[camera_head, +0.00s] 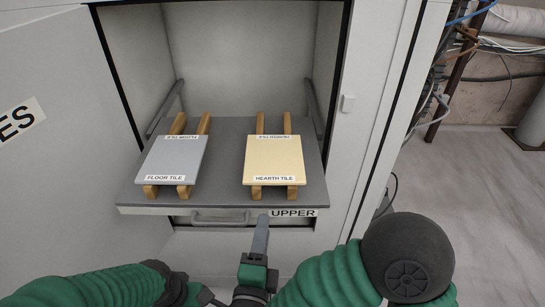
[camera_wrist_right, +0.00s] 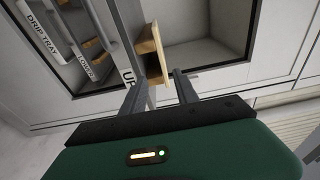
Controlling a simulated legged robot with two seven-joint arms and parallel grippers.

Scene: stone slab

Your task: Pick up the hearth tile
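The hearth tile (camera_head: 273,158) is a cream slab with its label at the front edge. It lies on two wooden bars on the right of a grey pull-out shelf (camera_head: 225,195). My right gripper (camera_head: 263,218) is in front of the shelf's front edge, just below the hearth tile, and apart from it. In the right wrist view my right gripper (camera_wrist_right: 161,75) has its two fingers spread with nothing between them. The hearth tile (camera_wrist_right: 161,52) shows edge-on beyond the fingertips there. My left gripper (camera_head: 190,293) is at the bottom edge, mostly out of sight.
A grey floor tile (camera_head: 174,160) lies on two wooden bars left of the hearth tile. A handle (camera_head: 220,216) and the UPPER label (camera_head: 292,213) are at the shelf's front. Cabinet walls and side rails flank the shelf. An open door (camera_head: 60,120) stands at left.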

